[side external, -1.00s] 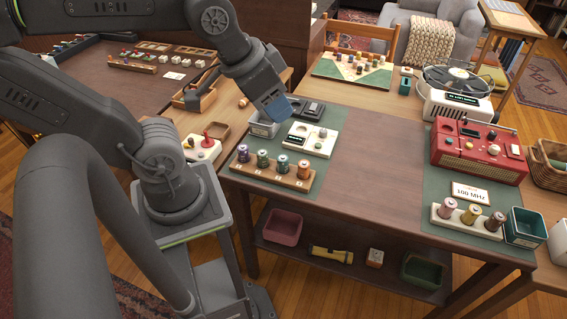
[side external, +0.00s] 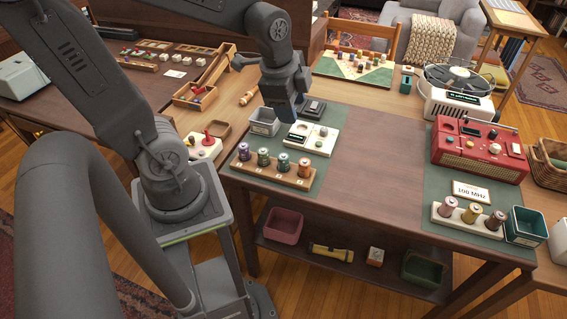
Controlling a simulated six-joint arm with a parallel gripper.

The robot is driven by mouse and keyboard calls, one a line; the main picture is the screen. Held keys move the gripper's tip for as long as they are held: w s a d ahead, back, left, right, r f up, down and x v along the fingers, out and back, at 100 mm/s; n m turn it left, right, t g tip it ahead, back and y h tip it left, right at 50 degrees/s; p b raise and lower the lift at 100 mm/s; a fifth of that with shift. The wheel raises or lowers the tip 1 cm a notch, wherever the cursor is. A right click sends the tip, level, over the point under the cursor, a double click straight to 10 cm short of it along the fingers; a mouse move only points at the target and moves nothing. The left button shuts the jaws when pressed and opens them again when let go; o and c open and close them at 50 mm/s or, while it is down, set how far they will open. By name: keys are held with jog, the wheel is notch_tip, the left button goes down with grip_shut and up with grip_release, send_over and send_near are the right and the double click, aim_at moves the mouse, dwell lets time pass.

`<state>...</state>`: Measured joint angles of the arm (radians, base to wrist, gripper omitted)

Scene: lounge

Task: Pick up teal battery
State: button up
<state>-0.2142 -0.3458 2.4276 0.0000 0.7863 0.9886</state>
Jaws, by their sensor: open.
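A wooden rack (side external: 272,177) holds a row of upright batteries at the near left of the dark table. The teal battery (side external: 283,163) appears to be the third from the left, between a green battery (side external: 263,157) and a copper-brown one (side external: 304,168). A purple battery (side external: 243,151) stands at the left end. My gripper (side external: 288,117) points down behind the rack, apart from the teal battery and above it in the picture. Its fingers are open but small and partly hidden here. I see nothing held.
A white tester panel (side external: 322,141) and a grey bin (side external: 264,122) lie behind the rack. A dark device (side external: 313,107) is close to my gripper. A red radio (side external: 478,151) and a rack with more batteries (side external: 467,222) stand at the right. The table's middle is clear.

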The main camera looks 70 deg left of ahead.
aim_at(283, 156)
jog(key=a+f+m+g, duration=0.1)
jog(key=a+f+m, duration=0.2)
jog(key=f, duration=0.3)
jog(key=w+a+f+m+g, duration=0.1)
jog(key=a+f+m, duration=0.2)
jog(key=f, duration=0.4)
jog(key=w+a+f+m+g, duration=0.1)
jog(key=a+f+m, duration=0.1)
jog(key=f+m, duration=0.3)
jog(key=shift+a+f+m+h, duration=0.15)
jog(key=shift+a+f, duration=0.05)
jog(key=shift+f, duration=0.25)
jog(key=shift+a+f+m+h, duration=0.15)
jog(key=shift+a+f, duration=0.05)
jog(key=shift+f, duration=0.25)
jog(key=shift+w+a+f, duration=0.15)
jog(key=shift+a+f, duration=0.05)
jog(key=shift+f, duration=1.15)
jog(key=shift+w+a+f, duration=0.15)
jog(key=shift+f, duration=1.2)
jog(key=c, duration=0.7)
jog(key=shift+r, duration=0.1)
